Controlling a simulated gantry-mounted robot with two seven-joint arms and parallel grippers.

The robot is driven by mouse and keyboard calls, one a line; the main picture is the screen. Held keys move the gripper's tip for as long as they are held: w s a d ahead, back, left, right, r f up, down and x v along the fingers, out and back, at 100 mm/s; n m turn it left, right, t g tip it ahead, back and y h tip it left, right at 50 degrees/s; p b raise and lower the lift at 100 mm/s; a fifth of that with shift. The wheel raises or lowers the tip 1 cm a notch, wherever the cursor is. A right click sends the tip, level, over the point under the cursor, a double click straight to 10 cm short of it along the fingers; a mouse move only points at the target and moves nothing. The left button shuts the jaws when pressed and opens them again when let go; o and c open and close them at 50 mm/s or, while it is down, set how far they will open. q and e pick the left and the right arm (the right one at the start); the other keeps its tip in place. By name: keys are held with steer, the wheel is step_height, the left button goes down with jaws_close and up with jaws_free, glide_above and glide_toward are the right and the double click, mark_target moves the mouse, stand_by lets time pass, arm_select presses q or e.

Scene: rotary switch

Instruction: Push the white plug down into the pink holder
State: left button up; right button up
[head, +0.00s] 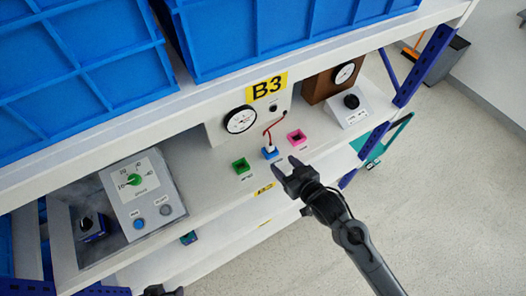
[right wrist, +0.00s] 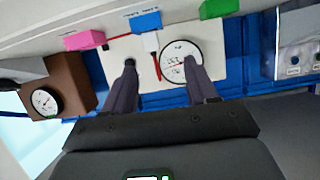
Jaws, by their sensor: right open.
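The white plug (head: 269,148) stands in the blue holder (head: 271,155) on the shelf, with a red cable running up from it. The plug also shows against the blue holder in the right wrist view (right wrist: 151,42). The pink holder (head: 297,136) is to the right of the blue one and looks empty; it also shows in the right wrist view (right wrist: 84,40). My right gripper (head: 286,168) is open and empty, just in front of the blue holder and apart from the plug. My left gripper (head: 163,291) barely shows at the bottom edge; its jaws are unclear.
A green holder (head: 241,165) is left of the blue one. A white dial gauge (head: 240,120) is behind them. A brown box with a gauge (head: 334,82) and a black knob box (head: 350,105) stand right. A switch panel (head: 143,195) is left.

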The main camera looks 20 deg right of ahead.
mark_target(271, 145)
steer(key=shift+w+d+f+t+b, duration=0.15)
steer(key=shift+w+t+b, duration=0.15)
steer(key=shift+w+b, duration=0.7)
steer(key=shift+w, duration=0.55)
steer(key=x, duration=0.5)
steer(key=shift+w+r, duration=0.1)
steer(key=shift+r, duration=0.25)
steer(key=w, duration=0.1)
steer(key=w+f, duration=0.1)
steer(key=w+f+p, duration=0.1)
steer(key=shift+w, duration=0.4)
steer(key=shift+w+a+f, duration=0.15)
steer(key=shift+w+a, duration=0.1)
steer(key=shift+w, duration=0.25)
arm_select(q)
step_height(271, 145, down, 2)
steer(key=shift+s+f, duration=0.1)
steer(key=shift+f, duration=0.05)
arm_select(e)
jaws_close()
arm_select(q)
steer(key=shift+d, duration=0.1)
